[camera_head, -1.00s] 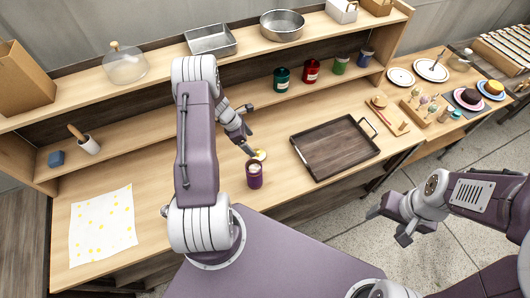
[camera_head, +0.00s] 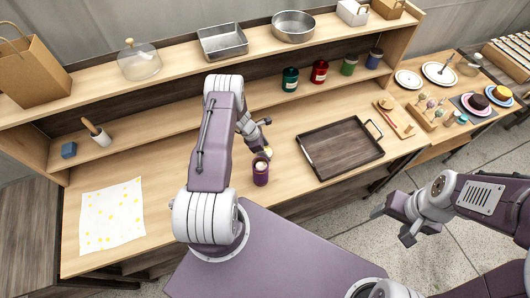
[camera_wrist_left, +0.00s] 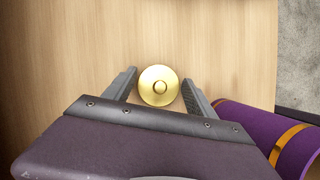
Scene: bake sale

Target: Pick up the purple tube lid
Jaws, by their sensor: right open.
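The lid (camera_wrist_left: 159,86) is a round gold disc with a small raised knob, lying on the wooden table. In the head view the lid (camera_head: 268,152) sits just behind the purple tube, partly hidden by my gripper. The purple tube (camera_head: 261,174) stands upright and open, with pale contents; its gold-banded side (camera_wrist_left: 262,133) shows at lower right in the wrist view. My left gripper (camera_head: 264,138) is open over the lid, with one finger on each side and small gaps visible. My right gripper (camera_head: 392,223) is open and empty over the floor.
A dark wooden tray (camera_head: 340,150) lies right of the tube. A spotted white sheet (camera_head: 112,216) lies at the left. Coloured jars (camera_head: 320,72) stand on the shelf behind. The table between sheet and tube is mostly clear.

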